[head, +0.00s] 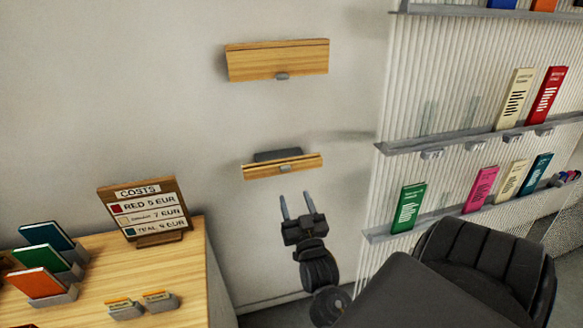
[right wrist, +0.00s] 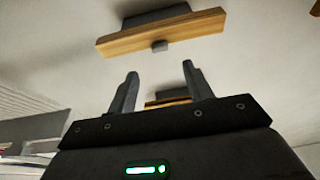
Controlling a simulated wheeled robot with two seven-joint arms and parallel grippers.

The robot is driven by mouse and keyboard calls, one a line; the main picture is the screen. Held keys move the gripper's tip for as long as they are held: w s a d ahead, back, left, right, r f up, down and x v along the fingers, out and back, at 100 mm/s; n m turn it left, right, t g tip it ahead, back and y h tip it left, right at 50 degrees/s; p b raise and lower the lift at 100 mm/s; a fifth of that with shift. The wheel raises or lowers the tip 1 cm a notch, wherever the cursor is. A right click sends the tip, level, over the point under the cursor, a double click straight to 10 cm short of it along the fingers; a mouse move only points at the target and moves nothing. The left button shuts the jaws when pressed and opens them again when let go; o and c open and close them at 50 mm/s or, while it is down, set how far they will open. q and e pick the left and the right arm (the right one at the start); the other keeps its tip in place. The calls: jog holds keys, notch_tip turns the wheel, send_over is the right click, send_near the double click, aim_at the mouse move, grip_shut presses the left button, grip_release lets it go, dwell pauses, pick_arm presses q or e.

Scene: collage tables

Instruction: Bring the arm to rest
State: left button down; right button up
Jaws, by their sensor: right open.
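My right gripper (head: 298,207) is in the middle of the head view, fingers pointing up and apart, with nothing between them. It is just below a small wooden wall piece (head: 284,168) with a grey knob. In the right wrist view, the two fingers (right wrist: 161,90) stand apart and empty. A wooden piece with a grey knob (right wrist: 160,35) is above them, and a second, smaller wooden piece (right wrist: 168,98) shows between them. My left gripper is not in view.
A larger wooden wall piece (head: 278,61) hangs above. Ribbed wall shelves (head: 470,138) with colored booklets are at the right. A wooden table (head: 190,260) at the lower left holds a costs sign (head: 147,210) and booklets in stands (head: 45,258). The wall left of the gripper is bare.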

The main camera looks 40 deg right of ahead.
jog(key=shift+s+a+f, duration=0.2)
jog(key=shift+s+a, duration=0.15)
jog(key=shift+s, duration=0.25)
jog(key=w+a+f+n+g+y+b, duration=0.1)
jog(key=a+f+g+y, duration=0.2)
jog(key=f, duration=1)
jog(key=w+a+f+n+g+y, duration=0.1)
jog(key=a+f+n+y, duration=0.3)
jog(key=f, duration=0.8)
jog(key=s+a+f+g+y+b, duration=0.1)
jog(key=s+a+f+g, duration=0.2)
jog(key=f, duration=0.6)
jog(key=s+a+f+g+y, duration=0.1)
jog(key=s+a+f, duration=0.35)
jog(key=f, duration=0.45)
jog(key=s+a+f+n+g+y+b, duration=0.15)
jog(key=s+f+g, duration=0.35)
jog(key=s+f, duration=0.85)
jog(key=s+d+f+n+g+b, duration=0.1)
jog(key=s+f, duration=0.3)
jog(key=s, duration=0.4)
jog(key=s+d+f+g+b, duration=0.2)
jog(key=s+d+f+g, duration=0.1)
jog(key=s, duration=0.6)
jog(key=shift+s+f+n, duration=0.15)
jog(key=shift+f+n, duration=0.2)
jog(key=shift+f, duration=0.55)
